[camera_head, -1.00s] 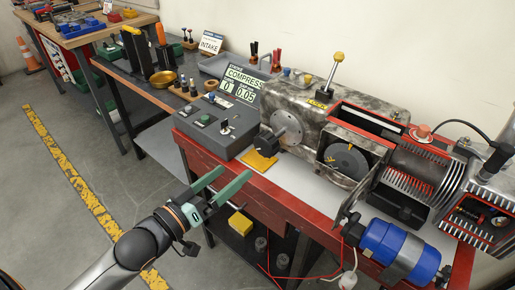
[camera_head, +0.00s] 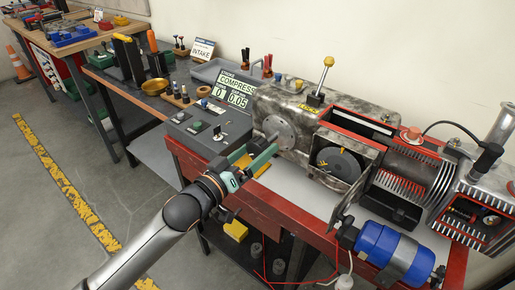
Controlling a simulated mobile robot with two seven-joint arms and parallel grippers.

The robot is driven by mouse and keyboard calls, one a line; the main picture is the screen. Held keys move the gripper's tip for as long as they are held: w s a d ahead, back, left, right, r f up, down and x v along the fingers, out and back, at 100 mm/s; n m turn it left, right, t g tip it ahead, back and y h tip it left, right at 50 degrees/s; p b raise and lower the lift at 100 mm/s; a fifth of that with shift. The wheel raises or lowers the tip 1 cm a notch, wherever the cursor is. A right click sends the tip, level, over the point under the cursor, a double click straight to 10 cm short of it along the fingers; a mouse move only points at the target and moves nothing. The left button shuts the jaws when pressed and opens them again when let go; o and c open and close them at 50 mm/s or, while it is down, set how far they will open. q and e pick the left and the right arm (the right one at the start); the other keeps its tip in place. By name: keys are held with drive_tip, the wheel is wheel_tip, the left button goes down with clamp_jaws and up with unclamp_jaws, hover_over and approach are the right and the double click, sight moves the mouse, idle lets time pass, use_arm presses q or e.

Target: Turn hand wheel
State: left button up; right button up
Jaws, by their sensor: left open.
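A grey round flange (camera_head: 279,131) sits on the left face of the worn metal housing (camera_head: 305,110), with a short shaft coming out toward me. I cannot tell for sure whether this is the hand wheel. My left gripper (camera_head: 251,155) has its green fingers at this shaft, in front of the flange. The fingers are apart, and the dark block at the shaft's end is mostly hidden by them. I cannot tell whether they touch it. A dark disc (camera_head: 338,165) with a yellow mark shows inside the housing's open front. My right gripper is not in view.
A grey control box (camera_head: 208,130) with a sign reading COMPRESS (camera_head: 237,88) stands close left of the gripper. A yellow-knobbed lever (camera_head: 328,62) rises from the housing. A blue cylinder (camera_head: 390,250) is at the right front. The red bench edge (camera_head: 290,222) runs below.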

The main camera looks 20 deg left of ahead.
use_arm(q)
drive_tip(key=shift+w+d, duration=0.25)
drive_tip(key=shift+w, duration=0.3)
drive_tip(key=shift+c, duration=0.2)
drive_tip(key=c, duration=1.2)
